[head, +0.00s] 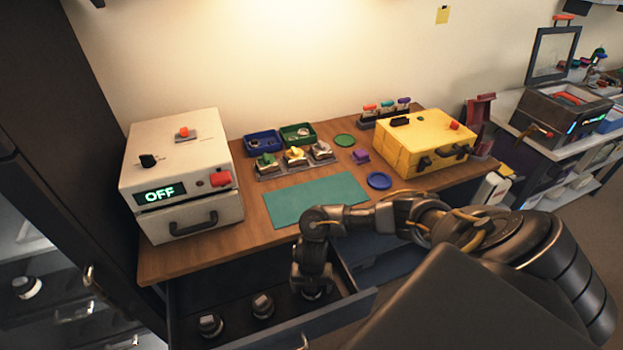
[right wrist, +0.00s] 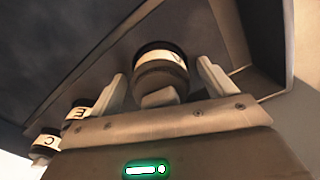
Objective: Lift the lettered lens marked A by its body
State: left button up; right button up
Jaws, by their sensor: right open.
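Three dark lenses with white letter bands stand in the open drawer (head: 330,325). In the right wrist view, the nearest lens (right wrist: 160,72) is between my right gripper's fingers. Its band carries a letter, seen at a slant, that looks like A. The lens marked E (right wrist: 76,115) and the lens marked C (right wrist: 46,143) stand in a row to the left. In the head view, these two show at the middle (head: 262,306) and left (head: 210,325) of the drawer. My right gripper (head: 311,288) points down into the drawer, open, one finger on each side of the nearest lens. My left gripper is out of view.
The drawer wall (right wrist: 245,45) is close to the right finger. Above the drawer, the bench holds a teal mat (head: 315,200), a white box reading OFF (head: 185,180), a yellow case (head: 425,145) and small trays (head: 262,143). The drawer's left part has free floor.

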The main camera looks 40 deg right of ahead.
jog(key=shift+f, duration=0.1)
jog(key=shift+c, duration=0.2)
jog(key=c, duration=1)
jog(key=shift+c, duration=0.2)
